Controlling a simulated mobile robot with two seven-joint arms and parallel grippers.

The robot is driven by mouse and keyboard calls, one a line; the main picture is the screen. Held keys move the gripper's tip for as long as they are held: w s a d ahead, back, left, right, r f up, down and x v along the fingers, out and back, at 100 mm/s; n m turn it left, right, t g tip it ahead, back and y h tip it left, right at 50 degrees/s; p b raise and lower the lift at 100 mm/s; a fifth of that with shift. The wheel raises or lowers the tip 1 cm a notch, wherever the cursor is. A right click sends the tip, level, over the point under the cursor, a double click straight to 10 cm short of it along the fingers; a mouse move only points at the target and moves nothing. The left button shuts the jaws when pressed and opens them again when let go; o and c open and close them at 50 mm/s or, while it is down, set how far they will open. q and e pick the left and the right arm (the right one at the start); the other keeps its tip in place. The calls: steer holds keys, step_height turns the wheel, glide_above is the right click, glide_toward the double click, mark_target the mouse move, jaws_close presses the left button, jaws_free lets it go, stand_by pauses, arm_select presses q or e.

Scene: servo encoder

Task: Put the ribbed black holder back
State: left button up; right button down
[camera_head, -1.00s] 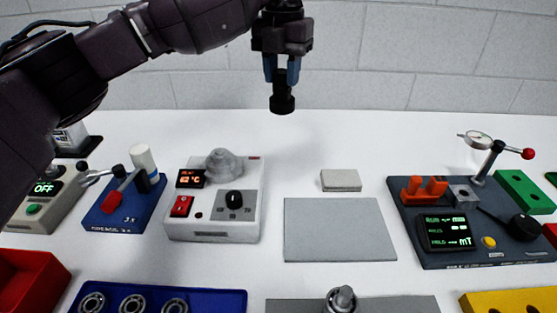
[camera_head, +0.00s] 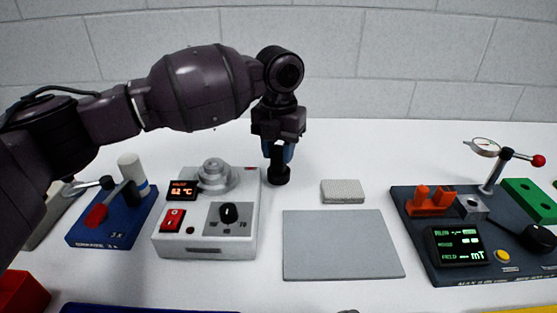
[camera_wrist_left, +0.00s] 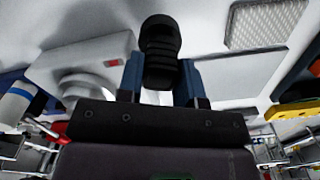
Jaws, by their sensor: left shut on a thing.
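The ribbed black holder (camera_head: 279,176) is held upright between the fingers of my left gripper (camera_head: 278,154), just right of the back right corner of the white heater box. In the left wrist view the holder (camera_wrist_left: 160,50) shows its ribbed dark body between the blue fingers (camera_wrist_left: 160,80). My left gripper is shut on it. Whether its base touches the table I cannot tell. My right gripper is not in view.
The white heater box (camera_head: 207,241) with a grey knobbed top (camera_head: 214,176) stands close left of the holder. A light block (camera_head: 342,191) and a grey mat (camera_head: 341,245) lie to the right. A dark instrument board (camera_head: 463,235) is farther right. The table behind is clear.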

mark_target(278, 173)
arm_select(q)
step_height(278, 173, down, 3)
steer(key=shift+w+r, duration=0.1)
steer(key=shift+r, duration=0.1)
steer(key=shift+f, duration=0.2)
steer(key=o, duration=0.7)
steer(key=shift+c, duration=0.2)
